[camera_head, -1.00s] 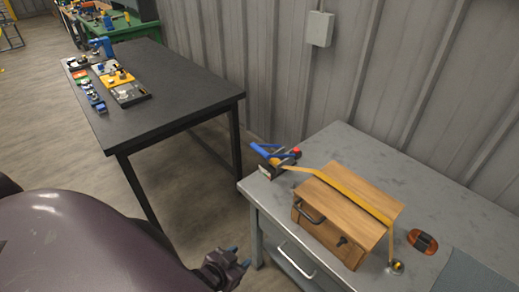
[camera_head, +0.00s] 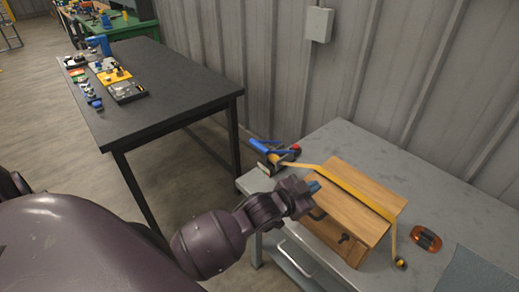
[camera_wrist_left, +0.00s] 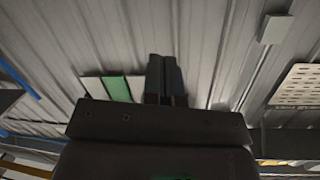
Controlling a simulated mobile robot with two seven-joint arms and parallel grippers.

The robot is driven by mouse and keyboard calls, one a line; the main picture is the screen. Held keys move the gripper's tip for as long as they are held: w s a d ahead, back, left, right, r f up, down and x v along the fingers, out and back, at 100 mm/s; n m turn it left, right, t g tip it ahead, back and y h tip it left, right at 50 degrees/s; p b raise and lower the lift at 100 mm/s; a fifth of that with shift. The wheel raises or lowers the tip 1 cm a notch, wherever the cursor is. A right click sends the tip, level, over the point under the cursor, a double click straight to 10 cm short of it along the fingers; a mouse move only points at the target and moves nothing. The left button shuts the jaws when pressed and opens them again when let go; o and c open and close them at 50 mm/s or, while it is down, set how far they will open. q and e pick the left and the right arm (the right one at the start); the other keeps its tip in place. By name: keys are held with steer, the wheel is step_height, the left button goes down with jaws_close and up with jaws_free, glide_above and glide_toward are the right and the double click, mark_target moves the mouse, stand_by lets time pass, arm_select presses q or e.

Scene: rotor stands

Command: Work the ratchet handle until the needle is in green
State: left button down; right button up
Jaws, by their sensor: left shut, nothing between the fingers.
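The ratchet (camera_head: 275,157) with its blue handle (camera_head: 266,146) stands on the back left of the grey workbench, at the end of a yellow strap (camera_head: 350,188). The strap runs over a wooden box (camera_head: 375,180). My left gripper (camera_head: 314,187) is shut and empty, in front of the box's left side and to the right of the ratchet in the picture. Its closed fingers (camera_wrist_left: 166,80) show in the left wrist view. To their left is a white and green striped panel (camera_wrist_left: 117,88); I can make out no needle on it. My right gripper is not in view.
The grey workbench (camera_head: 345,140) has bare room behind the box. An orange and black item (camera_head: 426,238) lies on its right. A black table (camera_head: 180,85) with several small devices stands at the left. A grey box (camera_head: 318,24) hangs on the wall.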

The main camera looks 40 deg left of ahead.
arm_select(q)
steer(key=w+d+r+m+g+h+b, duration=0.1)
steer(key=w+d+r+m+g+b, duration=0.15)
steer(key=w, duration=0.55)
steer(key=w+d+r+m+g+b, duration=0.15)
steer(key=w+m, duration=0.25)
steer(key=w, duration=0.5)
steer(key=w+a+r+n+g+y+b, duration=0.1)
steer(key=w+a+g+y, duration=0.15)
steer(key=a, duration=0.75)
steer(key=w+a+r+g+y+b, duration=0.1)
steer(key=w+a+g+y, duration=0.2)
steer(key=a, duration=0.8)
steer(key=s+a+f+g, duration=0.1)
steer(key=s+a+g, duration=0.1)
steer(key=s, duration=0.1)
steer(key=s+a+f+g, duration=0.1)
steer(key=s+a+g, duration=0.1)
steer(key=s+a, duration=0.1)
steer(key=s+a+f+g+y, duration=0.1)
steer(key=s+a+g, duration=0.1)
steer(key=s+a, duration=0.1)
steer(key=shift+s+a+f+g, duration=0.1)
steer(key=shift+f+g, duration=0.15)
steer(key=shift+f, duration=0.15)
steer(key=shift+f, duration=0.15)
